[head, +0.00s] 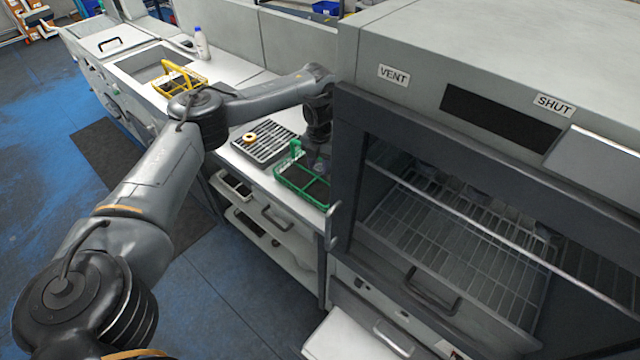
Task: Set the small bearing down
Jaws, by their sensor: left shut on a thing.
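My left arm reaches in from the left and bends down at the counter beside the oven. My left gripper (317,163) points down over the right part of a green crate (290,184). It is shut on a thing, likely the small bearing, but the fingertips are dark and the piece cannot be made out. Whether it touches the crate cannot be told. A brass-coloured ring (249,137) lies on a dark slatted rack (268,150), left of and behind the crate. My right gripper is not in view.
A grey oven (345,190) with wire shelves stands close to the right of my gripper. A yellow-handled carrier (180,78), a sink (150,65) and a white bottle (201,43) are farther left along the counter.

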